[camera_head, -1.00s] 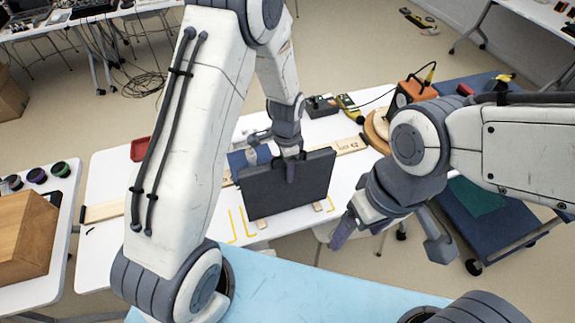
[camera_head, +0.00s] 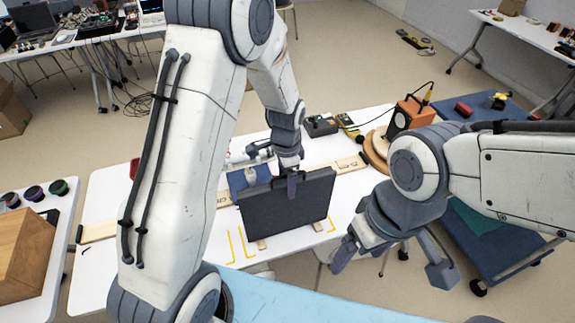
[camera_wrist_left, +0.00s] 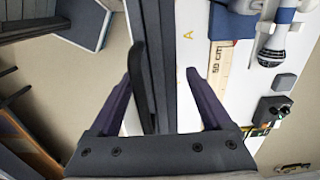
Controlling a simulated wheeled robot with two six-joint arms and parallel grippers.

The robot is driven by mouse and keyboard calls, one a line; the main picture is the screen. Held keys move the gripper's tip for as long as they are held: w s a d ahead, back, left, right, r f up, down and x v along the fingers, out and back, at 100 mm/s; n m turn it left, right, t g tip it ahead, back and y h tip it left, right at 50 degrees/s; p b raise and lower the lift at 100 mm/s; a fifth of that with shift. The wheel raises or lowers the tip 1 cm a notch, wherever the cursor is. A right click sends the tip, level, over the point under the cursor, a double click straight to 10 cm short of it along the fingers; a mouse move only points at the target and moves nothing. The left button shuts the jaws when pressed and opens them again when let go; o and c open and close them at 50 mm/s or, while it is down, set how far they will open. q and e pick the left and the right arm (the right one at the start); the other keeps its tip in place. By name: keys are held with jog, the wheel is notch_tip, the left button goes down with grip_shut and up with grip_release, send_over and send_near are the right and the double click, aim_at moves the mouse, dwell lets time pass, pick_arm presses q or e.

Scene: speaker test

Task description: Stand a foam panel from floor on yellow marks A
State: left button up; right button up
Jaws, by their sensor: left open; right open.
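A dark grey foam panel (camera_head: 285,210) stands upright on the white table, on two small wooden feet. Yellow marks (camera_head: 231,246) show on the table at the panel's left, and another yellow mark (camera_head: 332,223) lies near its right end. My left gripper (camera_head: 291,187) is at the panel's top edge. In the left wrist view, the open fingers (camera_wrist_left: 162,80) lie on either side of dark panel edges (camera_wrist_left: 158,50), and a yellow letter A (camera_wrist_left: 190,47) shows beside them. Whether a finger touches the panel is unclear. My right gripper (camera_head: 362,248) is open and empty, right of the panel.
A wooden strip (camera_head: 345,166) with writing lies behind the panel. An orange box (camera_head: 410,115) and a round wooden piece (camera_head: 375,150) stand at the table's right. A microphone-like device (camera_wrist_left: 275,40) is near the left gripper. A blue cart (camera_head: 510,250) stands at the right.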

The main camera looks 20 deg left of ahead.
pick_arm(q)
notch_tip(320, 180, up, 9)
jog(key=shift+s+d+f+b, duration=0.1)
jog(key=shift+f+b, duration=0.1)
jog(key=shift+b, duration=0.3)
jog(key=s+d+r+n, duration=0.1)
jog(key=s+d+r, duration=0.1)
jog(key=s, duration=0.6)
jog(key=s+d+r+n, duration=0.1)
jog(key=s+d+r, duration=0.1)
jog(key=s, duration=0.5)
jog(key=s+d+r+n+h, duration=0.1)
jog(key=s+d, duration=0.3)
jog(key=s, duration=0.4)
jog(key=shift+s+d+r+n, duration=0.3)
jog(key=shift+r+n, duration=0.2)
jog(key=shift+r, duration=0.1)
